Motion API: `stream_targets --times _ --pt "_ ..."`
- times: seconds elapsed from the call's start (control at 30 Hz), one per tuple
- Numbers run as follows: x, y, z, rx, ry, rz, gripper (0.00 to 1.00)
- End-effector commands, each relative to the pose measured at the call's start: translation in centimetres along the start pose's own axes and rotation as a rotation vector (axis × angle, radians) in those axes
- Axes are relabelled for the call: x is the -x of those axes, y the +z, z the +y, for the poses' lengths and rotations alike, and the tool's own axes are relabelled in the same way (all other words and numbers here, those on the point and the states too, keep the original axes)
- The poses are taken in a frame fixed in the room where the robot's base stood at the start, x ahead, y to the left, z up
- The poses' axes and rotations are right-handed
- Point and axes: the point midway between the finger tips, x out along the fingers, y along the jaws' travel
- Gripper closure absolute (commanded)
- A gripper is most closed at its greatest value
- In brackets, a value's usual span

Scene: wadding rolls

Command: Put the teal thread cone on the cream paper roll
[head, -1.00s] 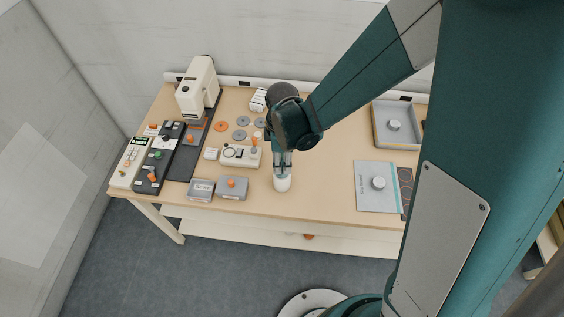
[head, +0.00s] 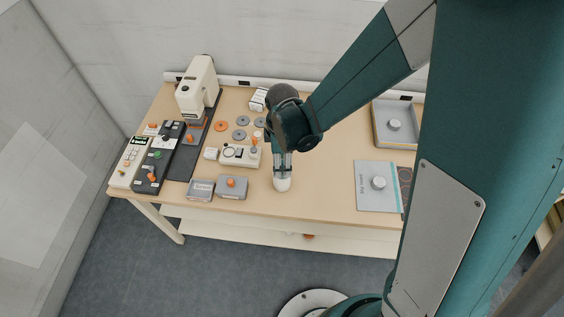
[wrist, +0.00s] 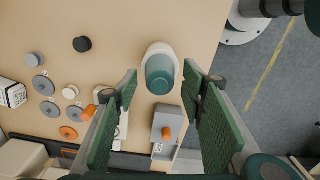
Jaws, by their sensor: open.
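The cream paper roll (wrist: 154,49) stands upright on the table, and it also shows in the head view (head: 282,185). The teal thread cone (wrist: 160,74) shows at the roll's upper end in the wrist view, inside the roll's pale outline. I cannot tell whether it rests on top or sits partly inside. My gripper (wrist: 161,86) is open, with one green-padded finger on each side of the cone and a gap to both. In the head view my gripper (head: 282,171) is directly above the roll and hides the cone.
Grey boxes (head: 232,188) and a white dial unit (head: 240,155) stand to the left. A sewing machine (head: 198,88) is farther left. The table just right of the roll is clear.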

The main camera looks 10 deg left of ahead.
Motion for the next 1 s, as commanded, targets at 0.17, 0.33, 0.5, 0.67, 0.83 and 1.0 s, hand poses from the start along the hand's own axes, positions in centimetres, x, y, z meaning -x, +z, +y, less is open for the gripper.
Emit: stream_targets --times 0.17,0.33,0.5,0.67,0.83,1.0 --pt "0.2 0.0 0.0 0.000 0.000 0.000 0.60" --pt "0.7 0.0 0.0 0.000 0.000 0.000 0.60" --pt "1.9 0.0 0.0 0.000 0.000 0.000 0.60" --pt "3.5 0.0 0.0 0.000 0.000 0.000 0.60" --pt "5.4 0.0 0.0 0.000 0.000 0.000 0.60" --pt "7.3 0.0 0.0 0.000 0.000 0.000 0.60"
